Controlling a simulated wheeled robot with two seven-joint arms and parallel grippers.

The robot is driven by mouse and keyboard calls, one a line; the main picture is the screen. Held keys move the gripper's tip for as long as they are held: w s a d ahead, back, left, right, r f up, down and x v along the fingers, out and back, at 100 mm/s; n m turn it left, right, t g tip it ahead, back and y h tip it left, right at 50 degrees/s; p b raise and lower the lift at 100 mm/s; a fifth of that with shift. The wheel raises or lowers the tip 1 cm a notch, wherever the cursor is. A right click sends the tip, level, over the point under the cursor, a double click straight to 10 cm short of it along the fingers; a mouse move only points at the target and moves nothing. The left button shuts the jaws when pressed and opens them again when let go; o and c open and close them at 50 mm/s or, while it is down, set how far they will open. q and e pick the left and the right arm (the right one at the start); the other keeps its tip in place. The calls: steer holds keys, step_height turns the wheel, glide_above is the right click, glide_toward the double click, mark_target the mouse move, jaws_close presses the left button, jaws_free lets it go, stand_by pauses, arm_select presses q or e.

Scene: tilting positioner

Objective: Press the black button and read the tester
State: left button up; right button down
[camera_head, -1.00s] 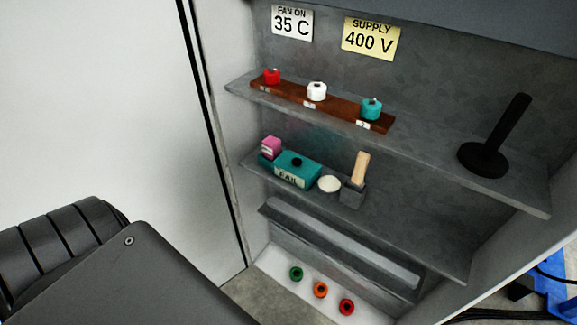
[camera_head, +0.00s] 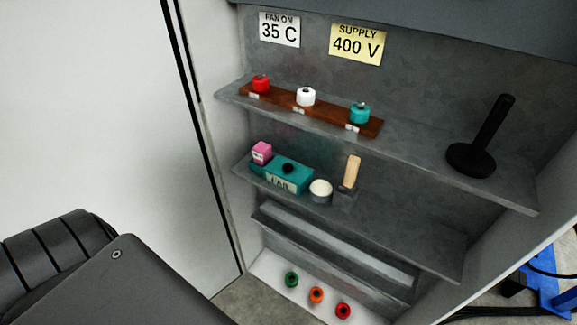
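The tester is a teal box (camera_head: 289,175) on the middle shelf, with a black button (camera_head: 288,168) on its top. A pale label (camera_head: 281,183) on its front carries dark letters, which look like "FAIL" but are small and slanted now. A pink block (camera_head: 262,152) sits at its left end. A round white-topped piece (camera_head: 320,189) stands at its right. Neither of my grippers is in view, and nothing visible touches the button.
The upper shelf holds a brown strip (camera_head: 318,112) with red, white and teal knobs, and a black post on a round base (camera_head: 471,159). A wooden piece in a grey holder (camera_head: 345,194) stands right of the tester. Green, orange and red rings (camera_head: 317,295) lie at the bottom. A dark part of mine fills the lower left.

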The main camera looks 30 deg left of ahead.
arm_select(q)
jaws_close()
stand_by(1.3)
